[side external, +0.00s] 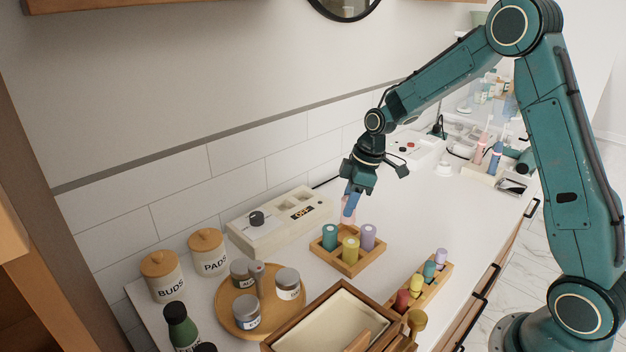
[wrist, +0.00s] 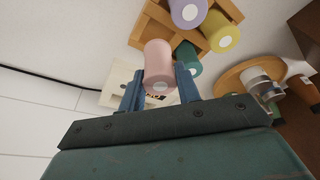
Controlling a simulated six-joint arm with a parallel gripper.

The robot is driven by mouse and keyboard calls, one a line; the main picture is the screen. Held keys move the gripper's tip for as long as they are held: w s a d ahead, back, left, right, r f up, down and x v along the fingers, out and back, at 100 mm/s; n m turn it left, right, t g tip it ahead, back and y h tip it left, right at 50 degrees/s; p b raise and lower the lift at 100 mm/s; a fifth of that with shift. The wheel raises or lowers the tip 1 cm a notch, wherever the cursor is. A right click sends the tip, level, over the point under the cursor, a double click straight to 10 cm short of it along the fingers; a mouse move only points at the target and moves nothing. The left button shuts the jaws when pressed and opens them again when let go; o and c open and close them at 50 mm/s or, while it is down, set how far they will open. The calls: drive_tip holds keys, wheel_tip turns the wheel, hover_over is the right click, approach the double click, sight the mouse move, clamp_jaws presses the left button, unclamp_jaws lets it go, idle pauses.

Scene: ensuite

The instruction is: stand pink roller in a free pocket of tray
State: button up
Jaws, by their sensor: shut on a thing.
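My gripper (side external: 350,206) is shut on the pink roller (wrist: 159,62), with one blue finger on each side of it in the wrist view (wrist: 159,72). In the side view the pink roller (side external: 348,217) is mostly hidden by the fingers and hangs over the back of the wooden tray (side external: 365,267). The tray holds a green roller (side external: 330,237) at left, a yellow roller (side external: 350,250) in front and a purple roller (side external: 367,237) at right, all upright. The back pocket looks free, partly hidden behind the rollers. Whether the pink roller touches the tray cannot be told.
A white box (side external: 265,232) with a knob stands behind left. A wooden rack (side external: 413,300) with several rollers is at front right. A round wooden tray (side external: 226,322) with jars and a wooden box (side external: 290,335) are in front. White counter is clear right of the tray.

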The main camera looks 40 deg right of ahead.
drive_tip(key=shift+f, duration=0.3)
drive_tip(key=shift+f, duration=0.15)
drive_tip(key=shift+f, duration=2)
drive_tip(key=shift+f, duration=0.1)
drive_tip(key=o, duration=1)
drive_tip(key=v, duration=1.2)
